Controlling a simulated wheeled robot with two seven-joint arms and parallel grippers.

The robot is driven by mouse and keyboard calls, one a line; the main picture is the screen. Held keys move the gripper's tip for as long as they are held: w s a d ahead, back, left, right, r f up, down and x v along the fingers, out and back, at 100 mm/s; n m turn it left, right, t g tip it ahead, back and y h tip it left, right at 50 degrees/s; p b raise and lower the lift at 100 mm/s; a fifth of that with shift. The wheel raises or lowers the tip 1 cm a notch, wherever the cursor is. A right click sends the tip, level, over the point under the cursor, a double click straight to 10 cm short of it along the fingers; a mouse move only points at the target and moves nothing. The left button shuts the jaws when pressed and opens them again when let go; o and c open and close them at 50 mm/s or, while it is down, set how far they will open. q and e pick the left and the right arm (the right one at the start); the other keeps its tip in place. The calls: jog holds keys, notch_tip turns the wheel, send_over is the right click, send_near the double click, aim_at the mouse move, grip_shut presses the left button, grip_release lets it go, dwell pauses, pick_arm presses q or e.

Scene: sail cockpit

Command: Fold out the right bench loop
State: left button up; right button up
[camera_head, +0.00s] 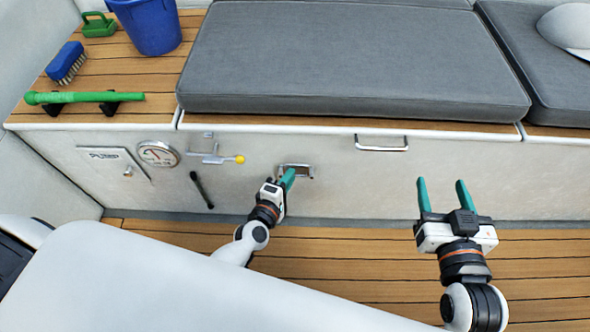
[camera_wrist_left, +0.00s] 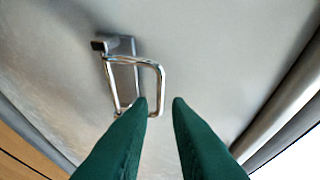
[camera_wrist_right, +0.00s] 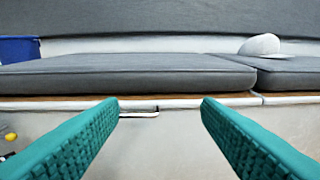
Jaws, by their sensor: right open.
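A chrome loop (camera_head: 296,171) hangs on a small bracket on the white bench front in the head view. In the left wrist view this loop (camera_wrist_left: 162,75) stands away from its bracket plate at an angle. A second chrome handle (camera_head: 381,148) sits higher and further right, below the seat edge. My right gripper (camera_head: 443,190) is open and empty, clear of the bench front.
Left of the loop are a latch with a yellow knob (camera_head: 239,159), a black lever (camera_head: 201,189), a gauge (camera_head: 158,154) and a pump panel (camera_head: 113,163). A grey cushion (camera_head: 350,60) overlies the bench. The front right of the bench is clear.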

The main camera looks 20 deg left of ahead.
pick_arm(q)
jog(key=x, duration=0.4)
jog(key=shift+w+b, duration=0.25)
jog(key=shift+b, duration=0.1)
pick_arm(e)
jog(key=r+t, duration=0.1)
jog(key=r, duration=0.1)
jog(key=r+t+y, duration=0.1)
jog(key=shift+w+a+r+t, duration=0.25)
jog(key=shift+a+r+t, duration=0.05)
jog(key=shift+a, duration=0.1)
pick_arm(q)
jog(key=shift+c, duration=0.3)
grip_shut()
